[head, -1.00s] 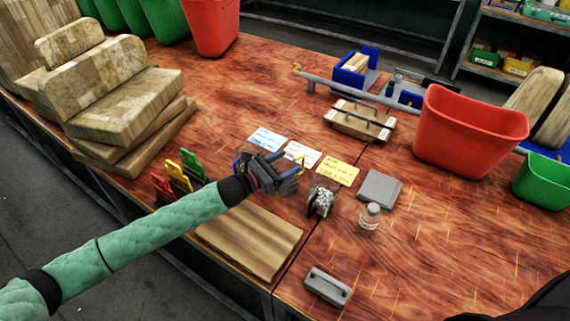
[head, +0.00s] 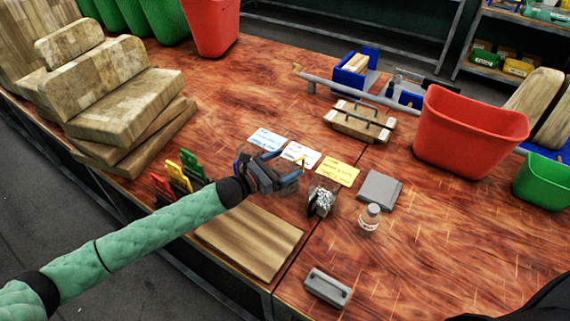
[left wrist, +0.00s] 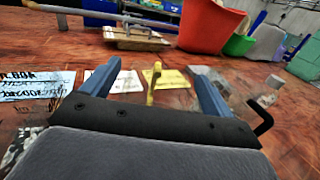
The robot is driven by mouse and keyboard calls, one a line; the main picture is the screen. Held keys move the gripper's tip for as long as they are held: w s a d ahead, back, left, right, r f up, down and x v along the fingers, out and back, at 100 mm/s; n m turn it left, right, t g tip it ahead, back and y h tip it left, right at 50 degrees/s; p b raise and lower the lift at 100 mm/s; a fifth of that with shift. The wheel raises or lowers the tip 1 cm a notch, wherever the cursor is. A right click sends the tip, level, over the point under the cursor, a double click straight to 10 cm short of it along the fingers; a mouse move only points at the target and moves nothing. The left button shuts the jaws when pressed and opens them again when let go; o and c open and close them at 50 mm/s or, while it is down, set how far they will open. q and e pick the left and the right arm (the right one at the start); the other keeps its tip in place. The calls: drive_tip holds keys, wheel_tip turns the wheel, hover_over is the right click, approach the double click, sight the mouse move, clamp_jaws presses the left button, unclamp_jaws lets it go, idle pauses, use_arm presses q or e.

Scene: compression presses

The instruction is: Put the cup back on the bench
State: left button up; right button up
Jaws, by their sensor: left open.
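My left gripper (head: 287,177) is open, low over the bench (head: 215,100) in front of the note cards. In the left wrist view an upright yellow strip (left wrist: 152,82), like a handle, stands between the spread fingers (left wrist: 155,92), apart from both. The strip shows just past the fingertips in the head view (head: 301,162). Faint clear walls are around it, perhaps a clear cup; my gripper hides most of it. A clear cup (head: 323,194) with a black handle and shiny bits stands on the bench just right of my gripper. My right gripper is not in view.
A small capped jar (head: 369,218), a grey square block (head: 380,189) and a grey handled block (head: 327,287) lie to the right. Blue, white and yellow cards (head: 337,173) lie behind. A wooden board (head: 248,240) is in front. A red bin (head: 468,135) stands back right.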

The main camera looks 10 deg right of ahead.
use_arm(q)
drive_tip(key=v, duration=1.1)
drive_tip(key=shift+a, duration=0.3)
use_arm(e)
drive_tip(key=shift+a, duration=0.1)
use_arm(q)
drive_tip(key=shift+s+f, duration=0.1)
drive_tip(key=shift+f, duration=0.05)
